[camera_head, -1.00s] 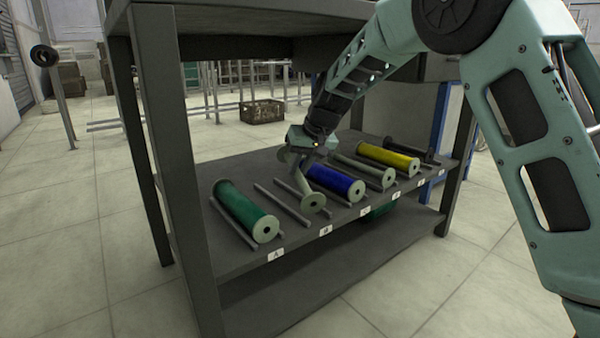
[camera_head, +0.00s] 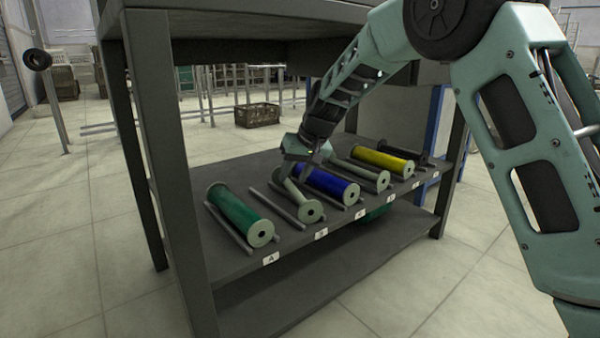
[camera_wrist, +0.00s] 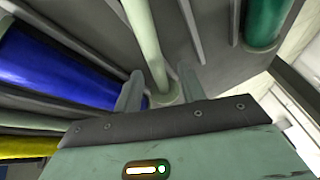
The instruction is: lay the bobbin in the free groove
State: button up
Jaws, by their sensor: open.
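A bare pale green bobbin (camera_head: 311,210) lies lengthwise on the rack shelf near label B, between the green-wound bobbin (camera_head: 240,215) and the blue-wound bobbin (camera_head: 328,185). It looks down at shelf level, though the head view cannot show whether it is fully seated between rails. My gripper (camera_head: 298,168) is low over it. In the wrist view my open gripper (camera_wrist: 160,86) has one finger on each side of the pale bobbin's core (camera_wrist: 148,45), close to its near flange. The fingers appear apart from the core. The far end is partly hidden by my gripper.
Another pale bobbin (camera_head: 370,178), a yellow-wound bobbin (camera_head: 383,162) and a dark item (camera_head: 420,158) lie to the right. Thin rails (camera_head: 270,206) divide the shelf. A rack post (camera_head: 165,150) stands at left and a tabletop (camera_head: 240,22) overhangs the shelf.

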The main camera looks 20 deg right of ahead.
jog(key=shift+r, duration=0.3)
jog(key=p+v, duration=0.5)
jog(key=v, duration=0.1)
jog(key=s+d+p, duration=0.4)
jog(key=s+d, duration=0.2)
jog(key=s, duration=0.4)
jog(key=s+a+n+g, duration=0.2)
jog(key=s+a+n, duration=0.1)
jog(key=s+a, duration=0.95)
jog(key=s+a+n+g+h, duration=0.1)
jog(key=s+a+n, duration=0.1)
jog(key=s, duration=0.7)
jog(key=s+a+f+n+g+h, duration=0.1)
jog(key=s+a+n, duration=0.1)
jog(key=s, duration=0.8)
jog(key=shift+a+f+n, duration=0.2)
jog(key=shift+n, duration=0.2)
jog(key=shift+s, duration=0.1)
notch_tip(320, 180, up, 56)
jog(key=p, duration=5.6)
